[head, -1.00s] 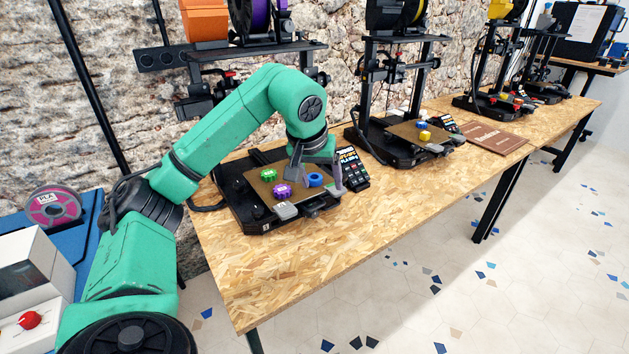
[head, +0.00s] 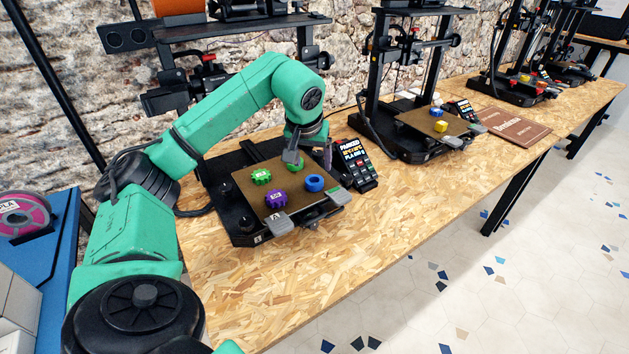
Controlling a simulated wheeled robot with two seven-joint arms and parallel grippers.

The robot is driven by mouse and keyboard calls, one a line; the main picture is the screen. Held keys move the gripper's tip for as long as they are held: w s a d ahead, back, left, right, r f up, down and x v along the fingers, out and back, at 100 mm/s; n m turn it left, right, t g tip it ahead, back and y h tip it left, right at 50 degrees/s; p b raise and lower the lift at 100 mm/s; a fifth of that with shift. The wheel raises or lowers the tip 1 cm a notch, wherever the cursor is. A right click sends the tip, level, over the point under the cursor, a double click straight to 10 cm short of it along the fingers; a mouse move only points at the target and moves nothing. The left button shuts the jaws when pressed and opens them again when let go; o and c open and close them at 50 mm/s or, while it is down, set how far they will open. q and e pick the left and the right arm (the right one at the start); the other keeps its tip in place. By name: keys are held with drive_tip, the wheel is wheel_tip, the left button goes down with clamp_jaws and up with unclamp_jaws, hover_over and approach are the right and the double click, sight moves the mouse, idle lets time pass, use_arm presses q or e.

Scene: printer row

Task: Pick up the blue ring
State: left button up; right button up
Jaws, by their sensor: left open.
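The blue ring (head: 314,183) lies on the brown print plate (head: 243,187) of the nearest printer, toward the plate's right side. It is fully visible and nothing holds it. My left gripper (head: 310,163) points down over the plate's far right part, behind the ring in the picture and apart from it. It is open, with one grey finger near a green part (head: 296,165) and the other darker finger farther right. Another green part (head: 261,177) and a purple part (head: 275,198) lie on the same plate. My right gripper is not in view.
A control panel (head: 355,165) stands right of the nearest printer. Grey tabs (head: 280,224) sit at the plate's front edge. A second printer (head: 411,140) with small blue and yellow parts stands farther right, by a brown board (head: 512,128). The front tabletop is clear.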

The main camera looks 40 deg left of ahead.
sight(314, 177)
use_arm(q)
drive_tip(key=x, duration=0.6)
drive_tip(key=p+x, duration=0.1)
drive_tip(key=x, duration=0.2)
drive_tip(key=shift+a, duration=0.3)
drive_tip(key=c, duration=1.1)
drive_tip(key=shift+r, duration=0.15)
